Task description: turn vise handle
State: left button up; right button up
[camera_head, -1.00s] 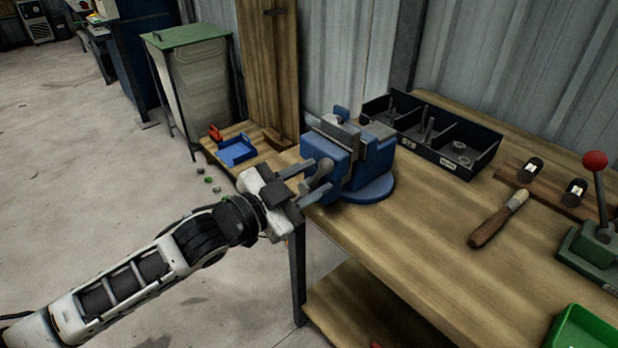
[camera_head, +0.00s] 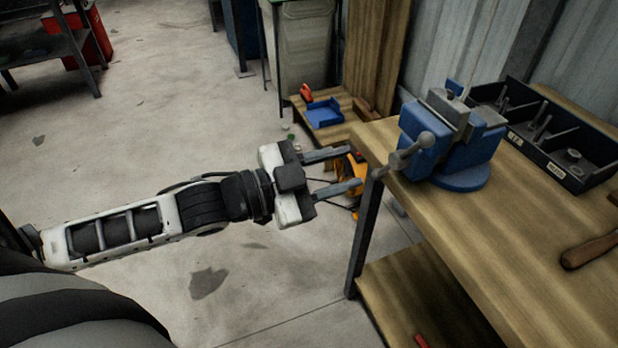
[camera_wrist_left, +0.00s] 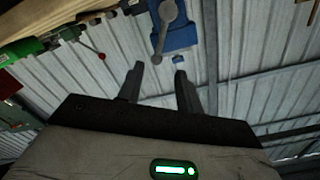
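A blue vise (camera_head: 452,140) is mounted at the near left corner of the wooden workbench. Its grey handle (camera_head: 405,152) sticks out on the side facing me, slanting from upper right to lower left. My left gripper (camera_head: 359,171) is open and empty, with its two fingers apart and pointing toward the handle, a gap short of it. In the left wrist view the vise (camera_wrist_left: 181,32) and its handle (camera_wrist_left: 163,28) show beyond the open fingers (camera_wrist_left: 158,66), touching neither. My right gripper is not in view.
The workbench (camera_head: 470,255) carries a black divided bin (camera_head: 545,135) behind the vise and a wooden-handled tool (camera_head: 590,250) at right. A low shelf holds a blue tray (camera_head: 324,114). A yellow object (camera_head: 347,185) is on the floor past the gripper. Floor at left is open.

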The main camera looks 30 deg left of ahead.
pick_arm(q)
jog(key=shift+v, duration=2.2)
jog(key=shift+f, duration=0.1)
notch_tip(320, 180, down, 13)
jog(key=s+a+n+y, duration=0.1)
jog(key=n+y, duration=0.5)
jog(key=n, duration=0.1)
jog(key=s+d+f+n+g+y, duration=0.1)
jog(key=s+d+f+n+g, duration=0.2)
jog(key=f, duration=0.7)
jog(key=s+d+n, duration=0.1)
jog(key=s+d, duration=0.1)
jog(key=d, duration=0.1)
jog(key=shift+s+f+g+y, duration=0.3)
jog(key=shift+f+y, duration=0.05)
jog(key=shift+y, duration=0.05)
